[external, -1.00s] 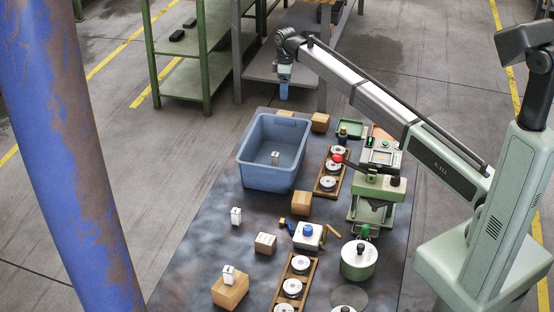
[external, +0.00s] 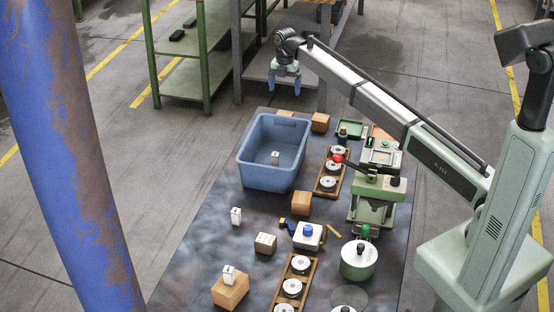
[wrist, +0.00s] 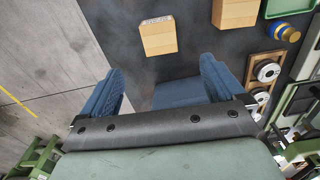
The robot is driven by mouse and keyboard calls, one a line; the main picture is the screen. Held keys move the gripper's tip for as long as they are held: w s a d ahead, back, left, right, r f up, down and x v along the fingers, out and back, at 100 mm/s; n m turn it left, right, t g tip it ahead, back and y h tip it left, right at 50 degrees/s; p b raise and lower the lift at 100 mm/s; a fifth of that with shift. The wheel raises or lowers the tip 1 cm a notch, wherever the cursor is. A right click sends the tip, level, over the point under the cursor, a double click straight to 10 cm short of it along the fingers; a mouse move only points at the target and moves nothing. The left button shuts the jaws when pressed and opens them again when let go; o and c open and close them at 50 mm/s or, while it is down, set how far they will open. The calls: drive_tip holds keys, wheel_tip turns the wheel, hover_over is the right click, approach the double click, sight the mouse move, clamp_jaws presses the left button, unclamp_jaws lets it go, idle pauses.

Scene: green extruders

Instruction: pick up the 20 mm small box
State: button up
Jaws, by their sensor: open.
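Several small white boxes are in the external view, and I cannot tell which one is 20 mm. One white box (external: 275,158) is inside the blue bin (external: 252,178). Another white box (external: 236,216) stands on the table left of centre. A third white box (external: 229,273) sits on top of a cardboard box (external: 230,291) at the front left. My gripper (external: 286,88) is open and empty, high above the far end of the table beyond the bin. In the wrist view its two blue fingers (wrist: 162,72) are spread apart, with nothing between them.
Brown boxes (wrist: 158,36) lie on the dark table. Wooden trays with white discs (external: 332,172), a green press (external: 376,190) and a green round pot (external: 359,260) fill the right side. A box with a white top (external: 265,243) stands near the middle. The left front table is clearer.

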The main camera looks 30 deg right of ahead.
sight(284, 114)
wheel_tip(284, 114, down, 14)
drive_tip(key=shift+a+r, duration=0.1)
drive_tip(key=shift+r, duration=0.05)
drive_tip(key=c, duration=1.1)
idle(0.3)
drive_tip(key=shift+r, duration=0.1)
